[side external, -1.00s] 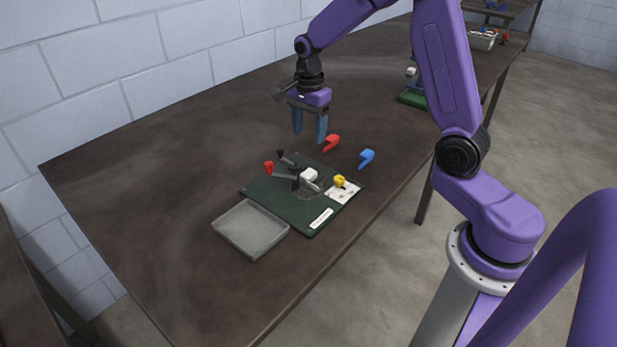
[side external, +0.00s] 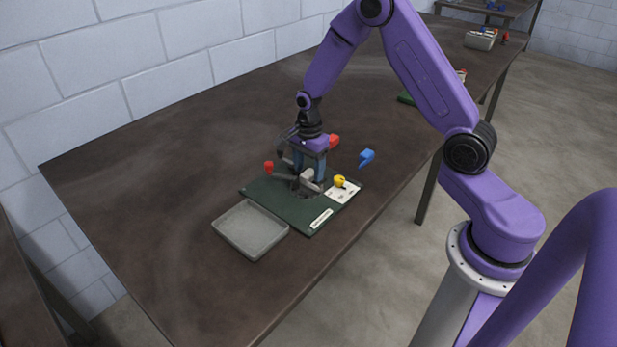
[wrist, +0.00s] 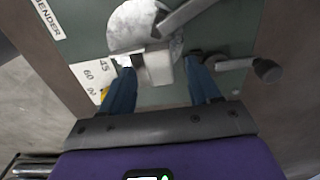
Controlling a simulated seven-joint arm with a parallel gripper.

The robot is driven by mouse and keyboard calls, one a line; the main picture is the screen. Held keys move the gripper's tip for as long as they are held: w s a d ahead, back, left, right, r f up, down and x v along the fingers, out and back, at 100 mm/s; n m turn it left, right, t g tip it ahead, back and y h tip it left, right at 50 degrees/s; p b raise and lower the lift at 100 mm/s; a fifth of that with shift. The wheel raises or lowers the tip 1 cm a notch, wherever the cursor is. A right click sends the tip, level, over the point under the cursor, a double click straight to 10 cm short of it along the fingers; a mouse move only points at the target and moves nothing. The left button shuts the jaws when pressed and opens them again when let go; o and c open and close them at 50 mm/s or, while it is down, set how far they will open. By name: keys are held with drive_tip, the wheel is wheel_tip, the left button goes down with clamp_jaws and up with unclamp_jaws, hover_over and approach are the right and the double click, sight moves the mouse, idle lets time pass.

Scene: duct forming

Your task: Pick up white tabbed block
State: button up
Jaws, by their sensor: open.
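The white tabbed block (wrist: 158,68) sits on the bender fixture on the dark green board (side external: 277,204). In the side view the block (side external: 306,174) is partly hidden by my gripper. My gripper (wrist: 160,66) is open, with one blue finger on each side of the block in the wrist view. In the side view my gripper (side external: 309,172) is low over the fixture. I cannot tell whether either finger touches the block.
A grey tray (side external: 249,228) lies at the board's front left. A red-tipped lever (side external: 269,168) and a yellow piece (side external: 340,181) on a white angle plate flank the fixture. A blue piece (side external: 366,157) and a red piece (side external: 333,141) lie behind. The table's left side is clear.

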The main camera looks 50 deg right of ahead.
drive_tip(key=shift+f, duration=0.3)
clamp_jaws()
drive_tip(key=shift+r, duration=0.1)
drive_tip(key=shift+r, duration=0.45)
drive_tip(key=shift+w+r, duration=0.1)
drive_tip(key=shift+r, duration=0.85)
drive_tip(key=s+a+r, duration=0.1)
drive_tip(key=s+r, duration=0.9)
drive_tip(key=s, duration=0.4)
drive_tip(key=shift+a, duration=0.4)
